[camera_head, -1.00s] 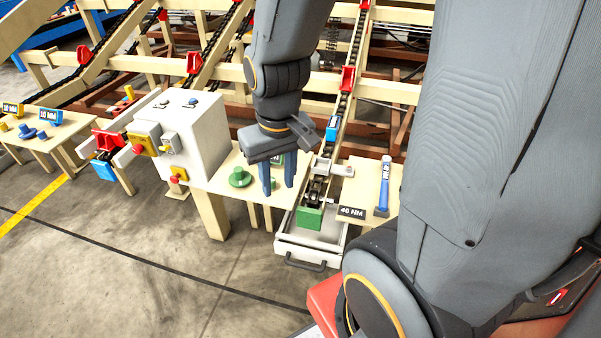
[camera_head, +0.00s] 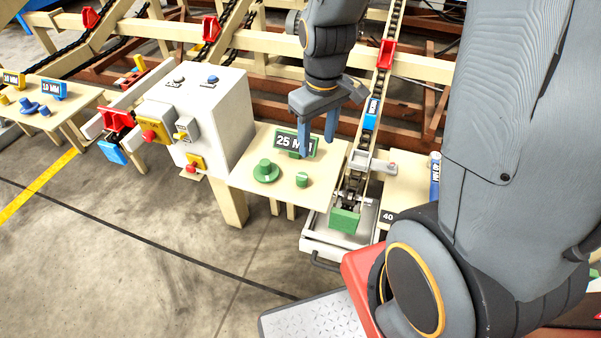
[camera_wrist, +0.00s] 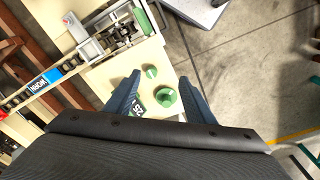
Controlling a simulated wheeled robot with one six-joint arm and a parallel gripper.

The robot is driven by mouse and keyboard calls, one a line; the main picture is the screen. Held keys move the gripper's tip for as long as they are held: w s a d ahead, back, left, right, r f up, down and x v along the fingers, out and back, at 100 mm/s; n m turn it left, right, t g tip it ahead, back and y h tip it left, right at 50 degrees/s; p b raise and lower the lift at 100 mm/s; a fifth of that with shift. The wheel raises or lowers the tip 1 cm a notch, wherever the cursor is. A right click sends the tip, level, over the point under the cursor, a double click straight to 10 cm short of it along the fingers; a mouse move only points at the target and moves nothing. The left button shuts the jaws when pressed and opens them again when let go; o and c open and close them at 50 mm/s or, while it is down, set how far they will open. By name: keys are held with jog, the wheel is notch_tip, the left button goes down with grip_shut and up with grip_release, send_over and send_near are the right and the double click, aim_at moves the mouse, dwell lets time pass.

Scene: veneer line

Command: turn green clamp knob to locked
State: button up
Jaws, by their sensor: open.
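My gripper (camera_head: 318,142) is open and empty, with its blue fingers pointing down near the 25 MM sign at the back of a light wooden table. In the wrist view, a flanged green piece (camera_wrist: 166,100) and a small green cylinder (camera_wrist: 151,71) show between and beyond the open fingers. In the head view, the flanged green piece (camera_head: 265,171) and the green cylinder (camera_head: 302,180) stand on the table in front of the gripper. A green block (camera_head: 344,220) sits at the metal clamp fixture to their right. I cannot tell which green part is the clamp knob; no locked mark is readable.
The 25 MM sign (camera_head: 296,143) stands close to the fingers. A white control box (camera_head: 196,120) with buttons is left of the table (camera_head: 248,190). A chain rail with a blue labelled block (camera_head: 371,113) runs behind the fixture. Open floor lies in front.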

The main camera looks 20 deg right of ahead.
aim_at(302, 176)
jog(key=w+f+n+b, duration=0.1)
jog(key=w+f+n, duration=0.1)
jog(key=f, duration=0.3)
jog(key=w+f+n+b, duration=0.2)
jog(key=w+f, duration=0.2)
jog(key=f, duration=0.1)
jog(key=w+f+n+b, duration=0.1)
jog(key=w+f+n, duration=0.1)
jog(key=f, duration=0.3)
jog(key=shift+w+a+f+n+g, duration=0.15)
jog(key=shift+w+a+n+g, duration=0.25)
jog(key=shift+w, duration=0.3)
jog(key=shift+d+f, duration=0.1)
jog(key=shift+f, duration=3.85)
jog(key=c, duration=1.1)
jog(key=shift+o, duration=0.2)
